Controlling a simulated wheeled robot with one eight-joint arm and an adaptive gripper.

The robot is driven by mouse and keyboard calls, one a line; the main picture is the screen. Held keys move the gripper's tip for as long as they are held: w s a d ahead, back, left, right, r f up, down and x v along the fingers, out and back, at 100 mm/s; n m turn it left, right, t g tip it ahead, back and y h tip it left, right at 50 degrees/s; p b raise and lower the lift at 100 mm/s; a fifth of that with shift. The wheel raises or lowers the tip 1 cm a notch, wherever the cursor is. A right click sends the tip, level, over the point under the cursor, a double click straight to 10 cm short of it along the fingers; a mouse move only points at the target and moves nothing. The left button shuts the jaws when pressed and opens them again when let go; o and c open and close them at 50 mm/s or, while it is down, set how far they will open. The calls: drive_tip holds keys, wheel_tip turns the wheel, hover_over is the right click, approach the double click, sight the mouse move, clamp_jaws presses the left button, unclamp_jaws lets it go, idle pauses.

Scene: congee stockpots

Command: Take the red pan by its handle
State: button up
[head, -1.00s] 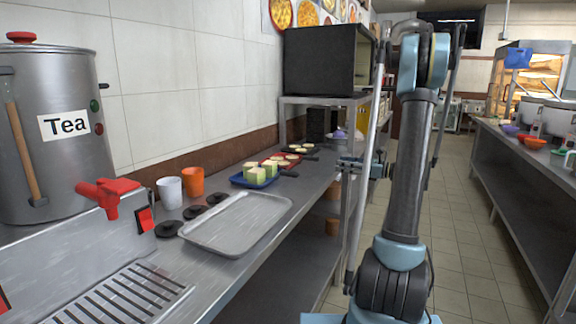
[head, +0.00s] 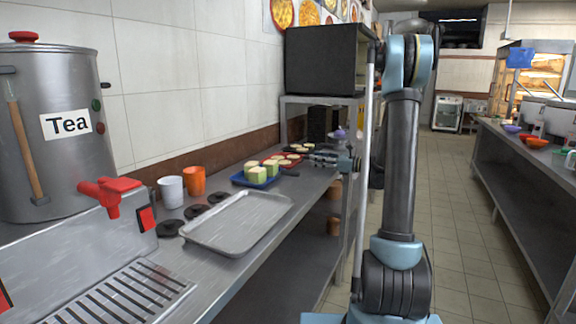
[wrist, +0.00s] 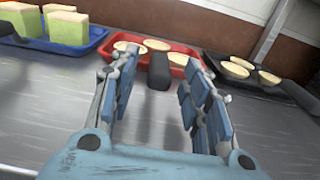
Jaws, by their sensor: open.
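The red pan (wrist: 181,62) lies on the metal counter in the wrist view, with round pale pieces of food in it. Its dark handle (wrist: 159,72) points toward me. My gripper (wrist: 161,64) is open, with one finger on each side of the handle and visible space between them. The handle does not look gripped. In the head view my gripper (head: 325,159) is low over the counter, to the right of the red pan (head: 269,161), which is partly hidden by the green-and-cream blocks.
A blue tray (wrist: 70,47) with green-and-cream blocks sits left of the red pan. A dark pan (wrist: 270,88) with similar food sits to its right. A bare metal tray (head: 238,222), cups and a tea urn (head: 55,130) stand nearer. The wall is behind the pans.

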sight(308, 156)
drive_tip(key=x, duration=0.5)
drive_tip(key=shift+r, duration=0.4)
drive_tip(key=shift+c, duration=0.3)
clamp_jaws()
